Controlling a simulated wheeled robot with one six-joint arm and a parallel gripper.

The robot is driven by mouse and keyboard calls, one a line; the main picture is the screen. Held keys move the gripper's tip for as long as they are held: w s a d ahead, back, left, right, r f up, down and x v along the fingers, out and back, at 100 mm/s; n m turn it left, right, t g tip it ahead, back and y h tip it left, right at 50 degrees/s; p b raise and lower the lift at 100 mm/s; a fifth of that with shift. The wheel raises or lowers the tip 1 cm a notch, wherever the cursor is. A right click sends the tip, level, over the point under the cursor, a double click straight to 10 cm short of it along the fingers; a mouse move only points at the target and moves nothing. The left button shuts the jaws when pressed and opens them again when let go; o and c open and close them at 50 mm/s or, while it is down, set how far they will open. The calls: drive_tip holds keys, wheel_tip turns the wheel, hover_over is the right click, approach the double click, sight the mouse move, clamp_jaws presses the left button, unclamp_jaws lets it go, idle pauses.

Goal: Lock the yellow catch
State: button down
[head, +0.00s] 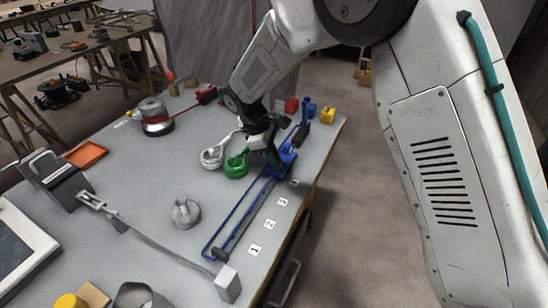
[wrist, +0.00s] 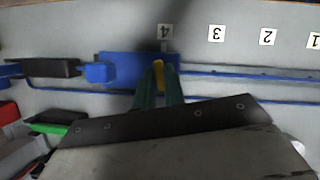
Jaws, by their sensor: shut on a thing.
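The yellow catch (wrist: 158,68) shows as a small narrow yellow piece between my fingertips in the wrist view. It is at a blue carriage (wrist: 115,62) on a long rail, beside the label 4. My gripper (wrist: 158,76) has green fingers and is shut on the catch; the fingers hide most of it. In the head view my gripper (head: 275,160) reaches down to the blue carriage (head: 288,157) at the far end of the rail frame. The catch cannot be made out there. Whether it is locked cannot be told.
The blue rail frame (head: 228,217) runs along the table's right side beside number labels. Green (head: 236,166) and white (head: 212,157) round clamps stand just left of my gripper. A yellow block (head: 327,115) and a red block (head: 291,105) lie beyond it. A grey knob (head: 186,213) stands mid-table.

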drive_tip(key=shift+w+m+g, duration=0.1)
drive_tip(key=shift+m+g, duration=0.4)
drive_tip(key=shift+m, duration=0.8)
drive_tip(key=c, duration=1.5)
unclamp_jaws()
drive_tip(key=shift+y, duration=0.3)
drive_tip(key=v, duration=0.8)
drive_tip(key=shift+f+m, duration=0.1)
drive_tip(key=shift+m, duration=0.2)
